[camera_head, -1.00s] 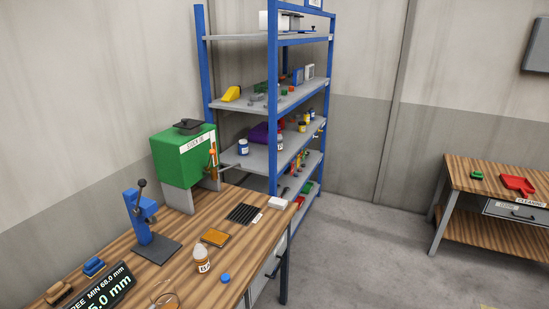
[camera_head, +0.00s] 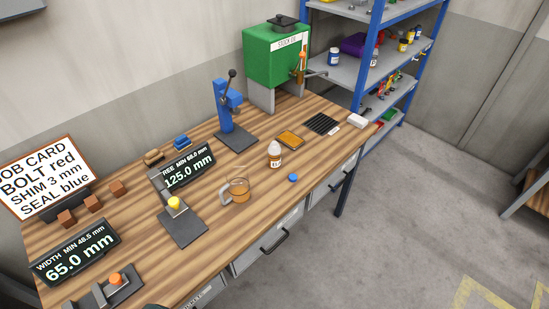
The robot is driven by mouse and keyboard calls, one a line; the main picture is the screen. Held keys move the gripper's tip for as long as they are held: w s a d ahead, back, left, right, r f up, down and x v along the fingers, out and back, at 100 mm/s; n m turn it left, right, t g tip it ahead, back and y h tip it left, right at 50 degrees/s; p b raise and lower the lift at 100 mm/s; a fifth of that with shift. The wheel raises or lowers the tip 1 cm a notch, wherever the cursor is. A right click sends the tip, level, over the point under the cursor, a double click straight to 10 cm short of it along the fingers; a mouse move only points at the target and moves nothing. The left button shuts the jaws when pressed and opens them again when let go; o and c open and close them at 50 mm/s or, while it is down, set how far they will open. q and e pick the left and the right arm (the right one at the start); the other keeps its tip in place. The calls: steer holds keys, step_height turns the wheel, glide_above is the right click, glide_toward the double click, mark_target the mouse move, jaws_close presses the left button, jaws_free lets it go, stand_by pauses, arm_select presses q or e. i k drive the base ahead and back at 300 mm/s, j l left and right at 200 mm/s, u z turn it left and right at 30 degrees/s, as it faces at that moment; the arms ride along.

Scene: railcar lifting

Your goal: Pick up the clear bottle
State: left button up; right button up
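A small clear bottle (camera_head: 275,155) with a white cap, amber lower part and a label stands upright on the wooden workbench (camera_head: 210,228). Neither of my grippers can be made out in the view.
Digital displays, one a width display (camera_head: 75,254), and a job card (camera_head: 44,177) stand left. Grey floor (camera_head: 400,220) is open to the right.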

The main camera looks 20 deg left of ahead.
mark_target(273, 150)
steer(key=u, duration=1.25)
steer(key=i+l+u, duration=0.2)
steer(key=l, duration=0.2)
steer(key=i+l+u, duration=0.15)
steer(key=l, duration=0.25)
